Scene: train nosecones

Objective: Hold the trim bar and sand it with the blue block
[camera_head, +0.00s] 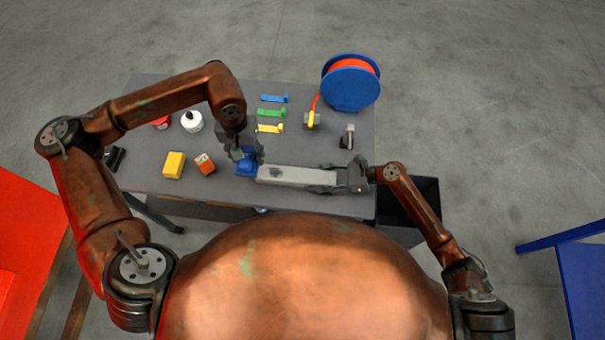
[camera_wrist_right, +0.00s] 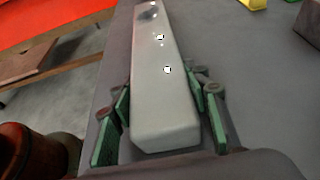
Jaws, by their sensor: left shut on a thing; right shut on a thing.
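The grey trim bar (camera_head: 295,175) lies along the front of the table; it also shows in the right wrist view (camera_wrist_right: 165,85). A dark patch marks its upper face. My right gripper (camera_head: 335,182) is shut on the bar's right end, with green-padded fingers (camera_wrist_right: 160,118) on both sides of it. The blue block (camera_head: 246,167) is at the bar's left end. My left gripper (camera_head: 245,153) is shut on the block from above. I cannot tell whether the block touches the bar or the table.
Blue, green and yellow clamps (camera_head: 271,113) lie behind the bar. A blue reel (camera_head: 350,83) stands at the back right.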

